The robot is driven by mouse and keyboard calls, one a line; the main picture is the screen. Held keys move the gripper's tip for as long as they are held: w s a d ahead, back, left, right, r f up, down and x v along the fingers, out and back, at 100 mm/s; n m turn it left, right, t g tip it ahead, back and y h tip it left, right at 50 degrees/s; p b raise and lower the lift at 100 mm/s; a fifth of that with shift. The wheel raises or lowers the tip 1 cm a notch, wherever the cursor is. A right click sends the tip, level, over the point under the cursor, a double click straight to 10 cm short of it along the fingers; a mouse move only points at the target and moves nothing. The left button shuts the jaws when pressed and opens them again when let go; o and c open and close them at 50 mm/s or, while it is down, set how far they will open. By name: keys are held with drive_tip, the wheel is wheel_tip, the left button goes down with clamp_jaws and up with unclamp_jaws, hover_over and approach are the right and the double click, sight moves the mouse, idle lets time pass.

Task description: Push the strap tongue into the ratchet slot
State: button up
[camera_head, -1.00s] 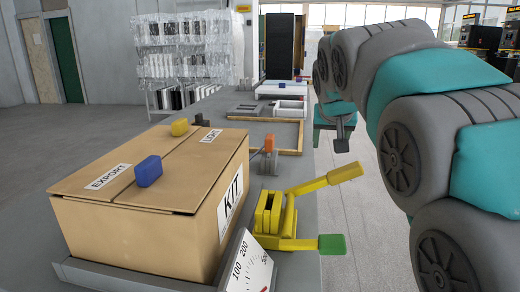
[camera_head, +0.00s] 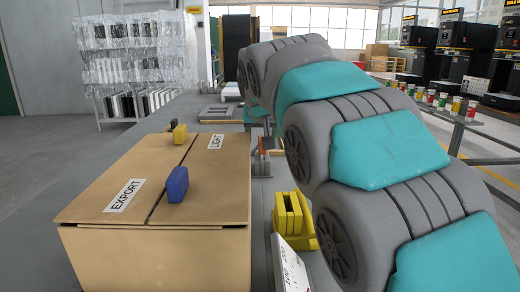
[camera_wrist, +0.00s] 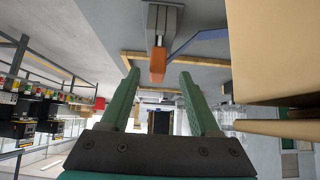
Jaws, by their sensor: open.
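The yellow ratchet (camera_head: 293,215) stands on the bench right of the carton, its slotted block facing up. Its slot looks empty. My arm hides its handle and the green-tipped strap piece in the head view. My gripper (camera_wrist: 160,76) is open, with two green fingers and nothing held between them.
A side table with coloured cups (camera_head: 456,105) is at right.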

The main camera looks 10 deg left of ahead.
sight(262, 154)
drive_tip(key=x, duration=0.5)
drive_tip(key=shift+w+d+r, duration=0.1)
drive_tip(key=shift+w+r, duration=0.15)
drive_tip(key=shift+c, duration=0.4)
clamp_jaws()
